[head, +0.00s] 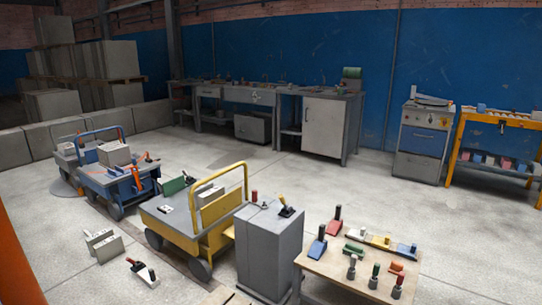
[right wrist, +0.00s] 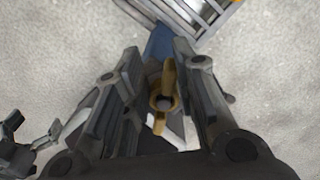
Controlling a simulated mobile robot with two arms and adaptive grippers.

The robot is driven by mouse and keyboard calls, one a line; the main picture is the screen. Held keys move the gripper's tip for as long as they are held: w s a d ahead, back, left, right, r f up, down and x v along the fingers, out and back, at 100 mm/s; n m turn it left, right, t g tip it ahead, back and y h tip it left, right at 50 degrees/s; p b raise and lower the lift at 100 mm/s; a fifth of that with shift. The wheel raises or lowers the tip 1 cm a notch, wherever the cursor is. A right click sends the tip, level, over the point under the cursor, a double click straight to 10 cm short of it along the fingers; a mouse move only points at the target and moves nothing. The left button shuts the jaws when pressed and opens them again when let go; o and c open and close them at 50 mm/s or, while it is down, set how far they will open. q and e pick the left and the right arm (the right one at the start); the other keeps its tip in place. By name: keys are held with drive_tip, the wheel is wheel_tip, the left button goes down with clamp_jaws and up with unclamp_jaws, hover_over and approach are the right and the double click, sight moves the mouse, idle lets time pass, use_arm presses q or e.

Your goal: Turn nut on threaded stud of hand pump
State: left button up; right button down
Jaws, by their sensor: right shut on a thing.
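In the right wrist view, a brass-coloured nut (right wrist: 168,76) with two wings sits around the grey end of a threaded stud (right wrist: 164,103). My right gripper (right wrist: 160,68) has one finger on each side of the nut and is shut on it. A blue part (right wrist: 159,44) shows beyond the fingers, partly hidden. I cannot tell whether it belongs to the hand pump. The pump's body is mostly hidden by the gripper. Neither gripper shows in the head view, and I cannot pick out the pump there.
A grey slatted frame (right wrist: 205,14) lies at the top of the wrist view. In the head view, a yellow cart (head: 165,222), a grey cabinet (head: 268,250) and a wooden table with tools (head: 335,268) stand in front. Workbenches line the blue wall.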

drive_tip(key=s+d, duration=0.1)
drive_tip(key=s+d+f+g, duration=0.1)
drive_tip(key=shift+s+f+h, duration=0.3)
drive_tip(key=shift+s, duration=0.05)
drive_tip(key=c, duration=1.1)
unclamp_jaws()
drive_tip(key=shift+s+d+r, duration=0.15)
drive_tip(key=shift+s, duration=0.1)
drive_tip(key=shift+d+r, duration=0.15)
drive_tip(key=shift+w+r, duration=0.1)
drive_tip(key=shift+w, duration=0.05)
drive_tip(key=shift+w+r, duration=0.15)
drive_tip(key=shift+r, duration=0.25)
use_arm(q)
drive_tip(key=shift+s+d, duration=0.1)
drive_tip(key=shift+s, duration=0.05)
use_arm(e)
wheel_tip(320, 180, up, 11)
drive_tip(key=shift+s+a, duration=0.25)
drive_tip(key=shift+a, duration=0.1)
drive_tip(key=shift+o, duration=0.3)
